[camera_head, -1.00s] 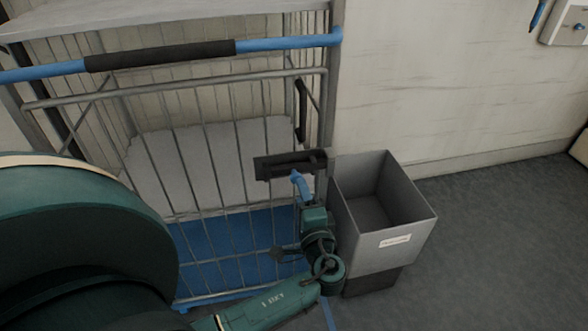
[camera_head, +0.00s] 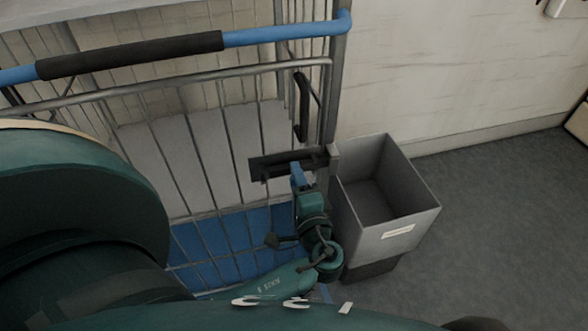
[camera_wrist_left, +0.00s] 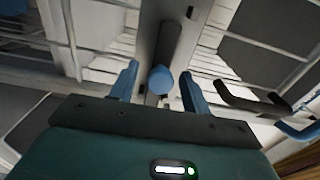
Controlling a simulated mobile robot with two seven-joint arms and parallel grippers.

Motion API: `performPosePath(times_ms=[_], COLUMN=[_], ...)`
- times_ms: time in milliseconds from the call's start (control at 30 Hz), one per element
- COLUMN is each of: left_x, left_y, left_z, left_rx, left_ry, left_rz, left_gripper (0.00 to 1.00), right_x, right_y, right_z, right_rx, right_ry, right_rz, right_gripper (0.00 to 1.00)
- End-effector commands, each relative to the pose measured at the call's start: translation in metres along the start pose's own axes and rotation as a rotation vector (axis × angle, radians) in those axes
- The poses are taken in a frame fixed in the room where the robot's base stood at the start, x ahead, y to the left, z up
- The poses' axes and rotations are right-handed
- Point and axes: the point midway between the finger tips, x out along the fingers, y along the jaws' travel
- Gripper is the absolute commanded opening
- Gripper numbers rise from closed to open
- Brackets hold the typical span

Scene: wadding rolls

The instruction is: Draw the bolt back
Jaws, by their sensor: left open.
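The bolt's dark housing (camera_head: 268,167) sits across the right edge of the wire cage trolley's front (camera_head: 210,215). In the left wrist view a dark bar (camera_wrist_left: 172,42) ends near a round blue knob (camera_wrist_left: 160,80). My left gripper (camera_head: 298,174) is at the bolt, its blue fingers just below the dark housing. In the wrist view my left gripper (camera_wrist_left: 158,84) is open, one finger on each side of the blue knob. Gaps show between knob and fingers. The gripper partly hides the bolt in the head view. My right gripper does not show.
A grey open bin (camera_head: 385,195) stands close to the right of my left gripper. A blue push bar with a black grip (camera_head: 135,55) crosses the trolley. A pale wall (camera_head: 440,75) stands behind. Grey floor (camera_head: 480,225) is clear at the right.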

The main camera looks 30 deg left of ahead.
Motion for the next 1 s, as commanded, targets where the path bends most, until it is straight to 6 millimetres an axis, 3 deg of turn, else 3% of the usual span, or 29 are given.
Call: performPosePath(times_ms=[533,1000], left_x=[-0.0046,-0.0044], left_y=[0.0,0.0002], left_z=[0.0005,0.0006], left_rx=[0.0,0.0], left_ry=[-0.001,-0.001], left_rz=[0.0,0.001], left_gripper=[0.46,0.08], right_x=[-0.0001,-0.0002], right_y=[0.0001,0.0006], right_z=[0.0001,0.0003], right_rx=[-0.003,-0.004], right_ry=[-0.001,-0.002], right_rz=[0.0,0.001], right_gripper=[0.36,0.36])
